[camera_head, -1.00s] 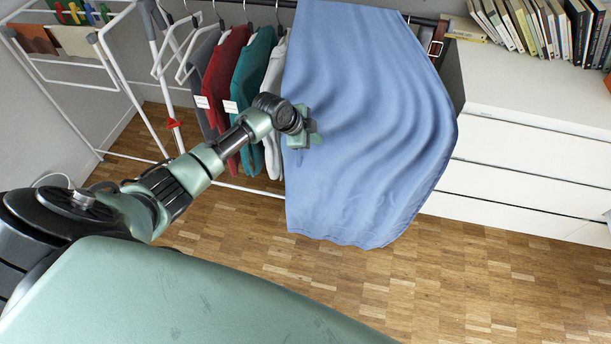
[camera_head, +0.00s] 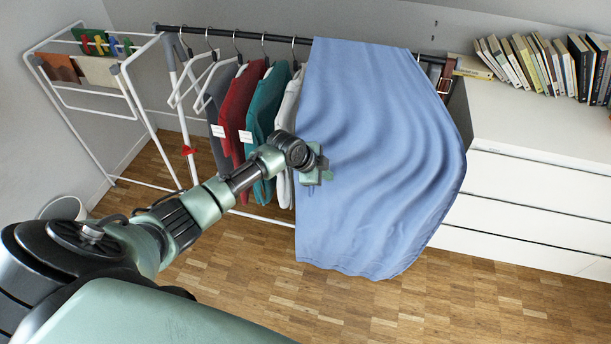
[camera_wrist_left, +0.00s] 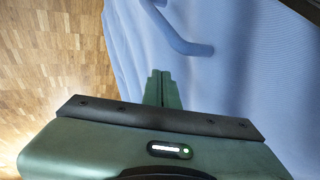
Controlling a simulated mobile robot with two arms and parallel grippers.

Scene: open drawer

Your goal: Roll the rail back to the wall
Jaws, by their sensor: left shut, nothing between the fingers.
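The clothes rail has a dark top bar (camera_head: 222,33) and a white frame. Grey, red (camera_head: 240,105), teal and white garments hang on it, along with bare hangers at its left end. A large blue cloth (camera_head: 380,150) drapes over its right part. My left gripper (camera_head: 322,170) is at the cloth's left side, in front of it. In the left wrist view its fingers (camera_wrist_left: 161,90) are closed together against a backdrop of blue cloth (camera_wrist_left: 240,60); I cannot tell whether they touch it. A blue raised bar-like shape (camera_wrist_left: 178,30) lies beyond the fingertips. My right gripper is out of view.
A white drying rack (camera_head: 85,70) with small cloths stands at the left. A white drawer unit (camera_head: 530,195) with a row of books (camera_head: 545,62) stands right of the rail, by the wall. A white bin (camera_head: 63,207) shows at left. Wooden floor (camera_head: 400,310) in front is clear.

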